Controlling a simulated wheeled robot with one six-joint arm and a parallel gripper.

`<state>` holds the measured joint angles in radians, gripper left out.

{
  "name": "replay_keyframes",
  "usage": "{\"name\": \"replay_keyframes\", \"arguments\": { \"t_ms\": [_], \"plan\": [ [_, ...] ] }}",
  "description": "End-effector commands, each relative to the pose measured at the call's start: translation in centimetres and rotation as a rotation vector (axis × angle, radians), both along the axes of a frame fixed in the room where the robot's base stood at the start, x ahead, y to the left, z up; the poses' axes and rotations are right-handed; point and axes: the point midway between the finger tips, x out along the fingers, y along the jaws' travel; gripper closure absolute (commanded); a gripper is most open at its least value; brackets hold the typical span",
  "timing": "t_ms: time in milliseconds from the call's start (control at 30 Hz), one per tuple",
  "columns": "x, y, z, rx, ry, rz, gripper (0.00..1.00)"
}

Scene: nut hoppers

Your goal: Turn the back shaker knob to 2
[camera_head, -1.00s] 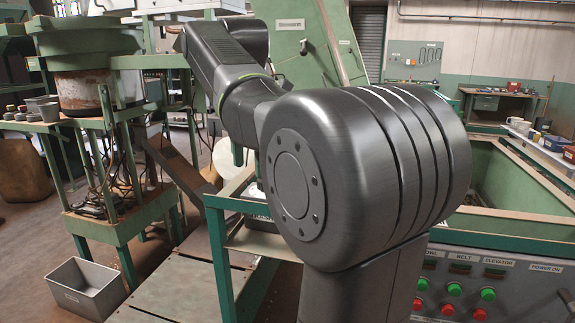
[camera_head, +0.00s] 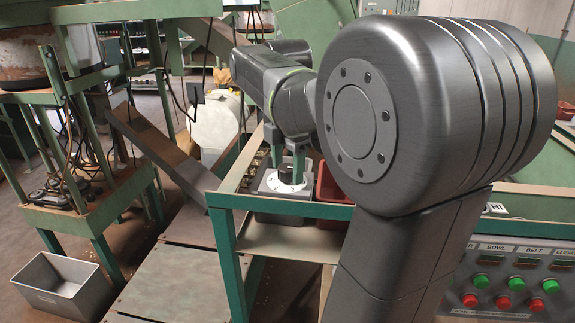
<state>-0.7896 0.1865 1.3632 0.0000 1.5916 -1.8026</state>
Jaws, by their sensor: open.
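A small grey control box (camera_head: 270,187) stands on the green frame near the middle of the head view. On it is a pale dial with a dark knob (camera_head: 290,179). My gripper (camera_head: 287,169) points down right over this box. Its two fingers are apart, and their tips are at the knob, one to each side as seen from here. I cannot tell whether they touch it. The dial's numbers and the knob's pointer are too small or covered to read.
A red bin (camera_head: 331,183) stands close to the right of the box, partly behind my arm. A panel (camera_head: 520,275) with green and red buttons is at the lower right. A sloping chute (camera_head: 160,145) and an open grey bin (camera_head: 65,287) are on the left.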

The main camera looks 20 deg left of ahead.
Motion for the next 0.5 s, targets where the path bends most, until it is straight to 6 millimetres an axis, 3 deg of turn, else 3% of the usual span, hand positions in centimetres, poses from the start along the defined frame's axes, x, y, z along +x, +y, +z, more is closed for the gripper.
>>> {"name": "replay_keyframes", "arguments": {
  "t_ms": [300,500],
  "plan": [
    [-0.02,-0.02,-0.30,-0.001,0.001,0.000,0.43],
    [-0.02,-0.02,-0.28,-0.001,0.001,0.000,0.82]
  ]
}}
